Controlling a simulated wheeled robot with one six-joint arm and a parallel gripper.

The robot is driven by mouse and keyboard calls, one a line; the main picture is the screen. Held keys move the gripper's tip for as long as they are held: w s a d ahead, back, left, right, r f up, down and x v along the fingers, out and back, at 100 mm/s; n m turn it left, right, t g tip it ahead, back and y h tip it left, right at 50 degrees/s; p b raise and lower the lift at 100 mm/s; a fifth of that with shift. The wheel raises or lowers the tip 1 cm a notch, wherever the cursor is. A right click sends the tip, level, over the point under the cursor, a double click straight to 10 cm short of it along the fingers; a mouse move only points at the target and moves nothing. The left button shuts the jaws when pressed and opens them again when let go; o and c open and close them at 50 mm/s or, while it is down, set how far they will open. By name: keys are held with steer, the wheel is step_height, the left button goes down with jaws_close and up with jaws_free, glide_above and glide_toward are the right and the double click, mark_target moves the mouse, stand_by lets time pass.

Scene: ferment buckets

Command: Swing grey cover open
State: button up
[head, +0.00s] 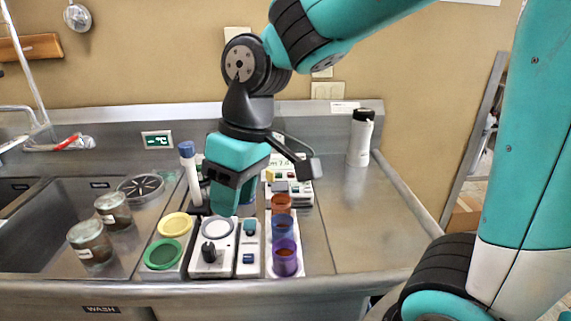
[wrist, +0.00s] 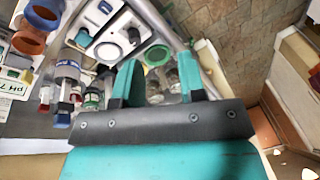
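A round grey cover with a pale rim (head: 217,229) lies flat on a white unit in the middle of the counter; it looks closed. It also shows in the wrist view (wrist: 107,51), above and left of the fingers. A black knob (head: 209,252) stands in front of it. My gripper (head: 222,208) points down just above and behind the cover and hides part of the things behind. In the wrist view its two teal fingers (wrist: 160,78) are apart with nothing between them. They do not appear to touch the cover.
A yellow cover (head: 175,225) and a green cover (head: 162,254) lie to the left. Orange, blue and purple cups (head: 284,257) stand to the right. A blue-capped tube (head: 190,170) rises close to my gripper. Two jars (head: 90,243) are at the sink. The right counter is mostly clear.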

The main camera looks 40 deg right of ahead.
steer(key=w+d+r+m+h+p, duration=0.25)
steer(key=w+d, duration=0.55)
steer(key=w, duration=0.5)
steer(key=m+p, duration=0.2)
steer(key=p, duration=0.3)
glide_above(271, 171)
step_height(271, 171, down, 2)
steer(key=f, duration=0.1)
steer(key=shift+n+g+h, duration=0.25)
steer(key=shift+g, duration=0.05)
step_height(271, 171, down, 17)
steer(key=p, duration=0.4)
steer(key=shift+s+r+p, duration=0.1)
steer(key=shift+r+p, duration=0.1)
steer(key=shift+p, duration=0.15)
jaws_close()
